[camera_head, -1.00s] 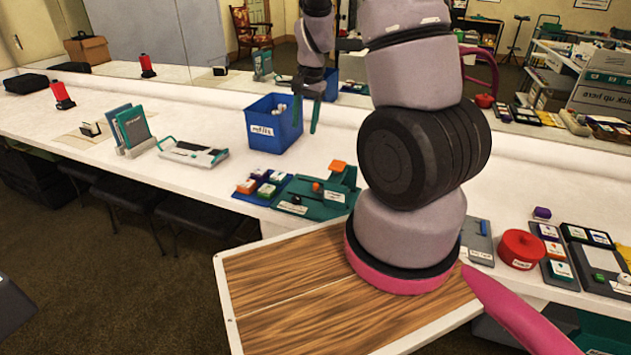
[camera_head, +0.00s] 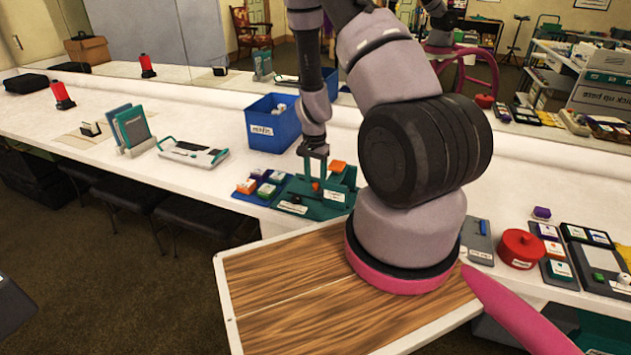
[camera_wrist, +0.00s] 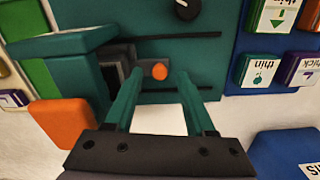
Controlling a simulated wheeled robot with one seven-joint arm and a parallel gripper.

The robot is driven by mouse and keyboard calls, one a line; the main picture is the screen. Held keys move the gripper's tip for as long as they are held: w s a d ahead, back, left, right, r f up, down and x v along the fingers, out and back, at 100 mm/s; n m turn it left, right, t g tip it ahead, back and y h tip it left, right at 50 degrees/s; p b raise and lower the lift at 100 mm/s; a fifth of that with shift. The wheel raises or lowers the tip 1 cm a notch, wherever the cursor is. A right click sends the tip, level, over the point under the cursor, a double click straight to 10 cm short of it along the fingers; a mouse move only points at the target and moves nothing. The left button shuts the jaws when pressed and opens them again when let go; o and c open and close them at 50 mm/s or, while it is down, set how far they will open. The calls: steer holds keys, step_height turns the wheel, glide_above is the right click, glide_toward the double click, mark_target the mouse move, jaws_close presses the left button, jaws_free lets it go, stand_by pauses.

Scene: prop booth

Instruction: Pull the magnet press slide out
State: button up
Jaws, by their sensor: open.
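The magnet press (camera_head: 328,203) is a teal device on the white counter, with an orange lever end (camera_head: 338,166) and white labels. In the wrist view its teal body (camera_wrist: 185,85) has dark slots, a dark grey block (camera_wrist: 118,68) and a small round orange knob (camera_wrist: 160,71), apparently on the slide. My gripper (camera_head: 315,180) points down over the press. In the wrist view my gripper (camera_wrist: 157,78) is open, its two teal fingers on either side of the orange knob with gaps showing. Whether a finger touches the press is unclear. My forearm partly hides the press's surroundings in the head view.
A blue tray of labelled blocks (camera_head: 262,186) adjoins the press on the left. A blue labelled bin (camera_head: 262,133) stands behind it. A white and teal device (camera_head: 193,153) lies farther left. A red round container (camera_head: 520,248) is at right. The counter between bin and left device is clear.

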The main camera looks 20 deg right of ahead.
steer(key=shift+f, duration=0.65)
jaws_close()
stand_by(1.0)
